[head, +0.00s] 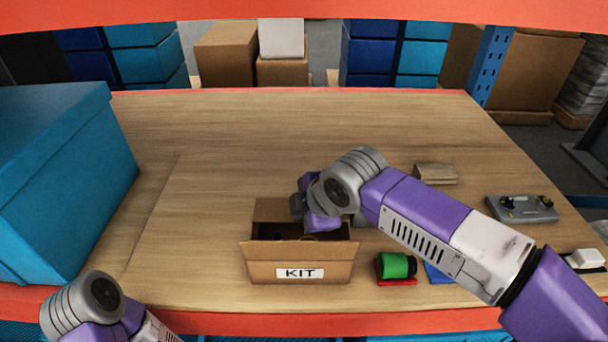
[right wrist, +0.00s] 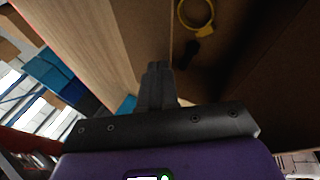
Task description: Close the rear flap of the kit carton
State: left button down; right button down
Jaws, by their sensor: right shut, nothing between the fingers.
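The kit carton (head: 262,271) is a brown box with a KIT label on its front, standing near the table's front edge. Its top is open and the inside is dark. Its rear flap (head: 270,210) stands up at the back, partly hidden by my right gripper. My right gripper (head: 297,207) is over the carton's rear, beside the flap. In the right wrist view its dark fingers (right wrist: 157,72) are together and empty, close to a cardboard edge; I cannot tell whether they touch. A yellow ring (right wrist: 183,14) lies inside the carton. My left gripper is out of view; only its arm shows at lower left.
A green spool (head: 394,266) on a red piece and a blue item (head: 437,274) lie right of the carton. A small cardboard piece (head: 435,173) and a grey device (head: 522,208) lie farther right. A large blue bin (head: 65,180) fills the left. The table behind the carton is clear.

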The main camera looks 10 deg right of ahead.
jog(key=shift+s+f, duration=0.1)
dwell(0.7)
jog(key=shift+w+d+p, duration=0.2)
jog(key=shift+w+p, duration=0.1)
jog(key=shift+w, duration=0.5)
jog(key=shift+r+p, duration=0.65)
jog(key=shift+r, duration=0.1)
notch_tip(320, 180, up, 4)
jog(key=p, duration=0.3)
jog(key=shift+w+f, duration=0.15)
jog(key=shift+f, duration=0.05)
jog(key=s+f+p+v, duration=0.1)
jog(key=p+v, duration=0.1)
jog(key=v, duration=0.7)
jog(key=shift+s, duration=0.3)
